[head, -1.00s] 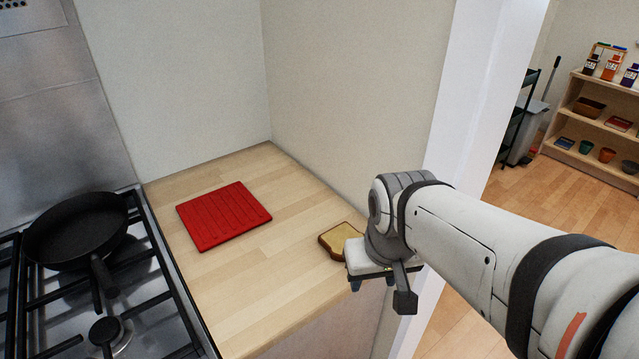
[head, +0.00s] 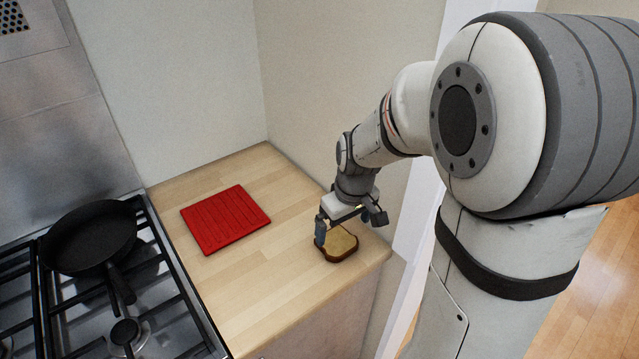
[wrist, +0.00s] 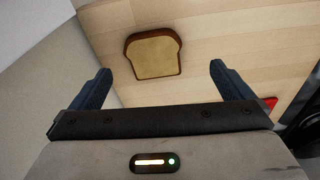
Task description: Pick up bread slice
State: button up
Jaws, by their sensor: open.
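The bread slice (head: 337,247) lies flat on the wooden counter near its right front corner, with a brown crust and a pale yellow face. My gripper (head: 330,229) is over the counter, just above and behind the slice. In the wrist view the slice (wrist: 153,56) lies ahead of and between the two blue fingers of my open gripper (wrist: 158,82). Nothing is between the fingers. In the head view the near finger and wrist cover part of the slice's far edge.
A red board (head: 225,219) lies on the counter to the left of the slice. A black pan (head: 88,237) sits on the gas hob at far left. A wall (head: 340,80) rises close behind and right of my gripper. The counter (head: 270,290) in front is clear.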

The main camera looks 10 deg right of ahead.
aim_at(337, 241)
jog(key=w, duration=0.1)
jog(key=w+f+n+p, duration=0.1)
jog(key=shift+w+f, duration=0.1)
jog(key=shift+w, duration=0.25)
jog(key=shift+w+a+f+p, duration=0.1)
jog(key=shift+w+f+p, duration=0.15)
jog(key=shift+f, duration=1.05)
jog(key=shift+w+f+p, duration=0.1)
jog(key=shift+f+p, duration=0.25)
jog(key=shift+f, duration=0.95)
jog(key=shift+w+a+f+p, duration=0.1)
jog(key=shift+w+f+p, duration=0.15)
jog(key=shift+f, duration=1.05)
jog(key=shift+c, duration=0.3)
jog(key=shift+d, duration=0.1)
jog(key=c, duration=0.7)
jog(key=shift+o, duration=0.2)
